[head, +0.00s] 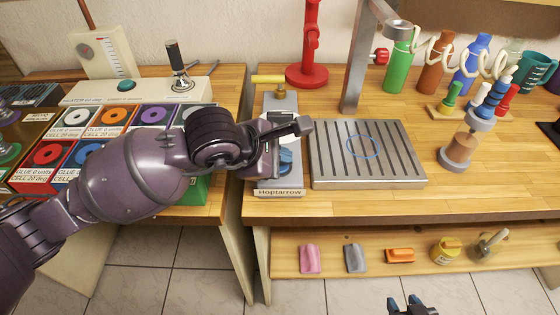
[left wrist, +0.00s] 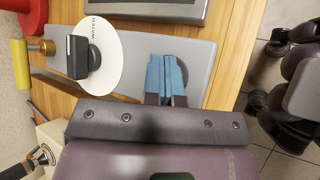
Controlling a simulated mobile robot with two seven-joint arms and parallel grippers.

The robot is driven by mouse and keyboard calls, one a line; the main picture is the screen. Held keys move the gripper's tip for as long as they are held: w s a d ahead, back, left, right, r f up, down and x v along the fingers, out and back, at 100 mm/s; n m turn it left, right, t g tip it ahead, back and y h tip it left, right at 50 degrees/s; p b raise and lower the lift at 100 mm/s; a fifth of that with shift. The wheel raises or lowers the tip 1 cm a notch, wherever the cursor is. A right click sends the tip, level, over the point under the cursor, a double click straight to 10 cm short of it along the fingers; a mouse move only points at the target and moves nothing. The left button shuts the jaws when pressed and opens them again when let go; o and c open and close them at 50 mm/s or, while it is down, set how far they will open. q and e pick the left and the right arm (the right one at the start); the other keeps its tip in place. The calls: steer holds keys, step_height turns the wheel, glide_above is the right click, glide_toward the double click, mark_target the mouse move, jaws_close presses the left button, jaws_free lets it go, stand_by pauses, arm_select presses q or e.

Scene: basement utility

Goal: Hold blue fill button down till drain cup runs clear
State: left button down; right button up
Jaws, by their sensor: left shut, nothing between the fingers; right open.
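A grey machine labelled Hoptarrow (head: 281,104) stands at the left edge of the right bench. My left gripper (head: 286,158) is over its front half. In the left wrist view, the blue-tipped fingers (left wrist: 166,80) are shut together over the machine's grey top (left wrist: 140,40), with a dark round patch partly behind them. I cannot make out the blue fill button apart from the fingers; contact is unclear. A cup-like vessel with brown contents (head: 460,148) stands at the right; I cannot tell if it is the drain cup. My right gripper (head: 408,304) is open and empty at the bottom edge.
The machine has a white dial with a black knob (left wrist: 79,58) and a yellow handle (head: 268,78). A slatted metal tray (head: 410,178) lies to its right, with a red stand (head: 308,72) behind. Coloured bottles stand at the back right. Small items line a low shelf (head: 378,270).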

steer(key=shift+w+a+r, duration=0.15)
steer(key=shift+w+a, duration=0.05)
steer(key=shift+w, duration=0.05)
steer(key=shift+w, duration=0.1)
arm_select(q)
steer(key=shift+r, duration=0.1)
steer(key=shift+r+p, duration=0.5)
steer(key=shift+r, duration=0.3)
arm_select(e)
steer(key=shift+d+r, duration=0.25)
steer(key=shift+r, duration=0.5)
arm_select(q)
steer(key=shift+r+p, duration=0.95)
steer(key=shift+r, duration=0.8)
steer(key=shift+r+p, duration=0.4)
steer(key=shift+r, duration=0.35)
arm_select(e)
steer(key=shift+t, duration=0.5)
steer(key=r, duration=0.1)
steer(key=w+r, duration=0.1)
steer(key=r, duration=0.2)
steer(key=shift+w+a+r, duration=0.15)
steer(key=shift+w+a, duration=0.05)
steer(key=shift+w, duration=0.2)
